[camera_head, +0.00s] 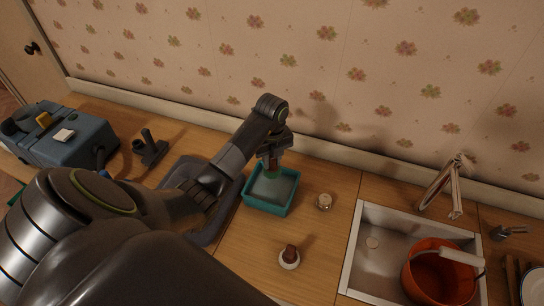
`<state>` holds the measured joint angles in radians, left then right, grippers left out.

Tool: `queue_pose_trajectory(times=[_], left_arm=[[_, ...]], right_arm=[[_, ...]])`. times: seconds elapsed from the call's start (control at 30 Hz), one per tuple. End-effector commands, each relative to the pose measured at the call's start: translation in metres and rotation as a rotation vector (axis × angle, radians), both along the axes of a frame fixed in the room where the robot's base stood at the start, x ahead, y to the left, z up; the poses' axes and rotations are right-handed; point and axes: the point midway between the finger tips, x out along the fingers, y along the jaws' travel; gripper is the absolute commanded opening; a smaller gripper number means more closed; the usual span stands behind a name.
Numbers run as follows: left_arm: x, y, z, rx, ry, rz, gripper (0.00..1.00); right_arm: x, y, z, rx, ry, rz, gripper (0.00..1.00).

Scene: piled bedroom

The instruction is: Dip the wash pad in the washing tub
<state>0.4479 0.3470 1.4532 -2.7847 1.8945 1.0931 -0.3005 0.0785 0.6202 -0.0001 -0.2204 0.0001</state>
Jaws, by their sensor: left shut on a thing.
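The washing tub (254,203) is a small teal open box on the wooden counter near the middle of the head view. It holds greyish water-like contents. My left gripper (271,163) points down over the tub's far part and is shut on the wash pad (275,176), a small greenish piece just below the fingertips. The pad appears at or just above the contents; I cannot tell whether it touches them. The fingers and arm hide part of the pad. My right gripper is not in view.
A dark grey tray (204,237) lies left of the tub, partly under my arm. A sink (373,262) holds an orange bucket (430,278). A blue-grey machine (62,146) sits left.

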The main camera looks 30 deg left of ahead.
Motion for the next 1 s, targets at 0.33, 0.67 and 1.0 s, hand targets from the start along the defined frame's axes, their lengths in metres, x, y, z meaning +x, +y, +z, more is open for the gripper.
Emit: queue_pose_trajectory(times=[0.33,0.67,1.0], left_arm=[[0.0,0.0,-0.008,0.0,0.0,0.001,0.0],[0.0,-0.001,-0.046,0.0,0.001,0.001,0.0],[0.0,-0.001,-0.091,-0.001,0.001,0.001,0.0]], right_arm=[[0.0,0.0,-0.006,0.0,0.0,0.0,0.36],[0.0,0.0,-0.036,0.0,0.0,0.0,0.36],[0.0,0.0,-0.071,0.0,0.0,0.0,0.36]])
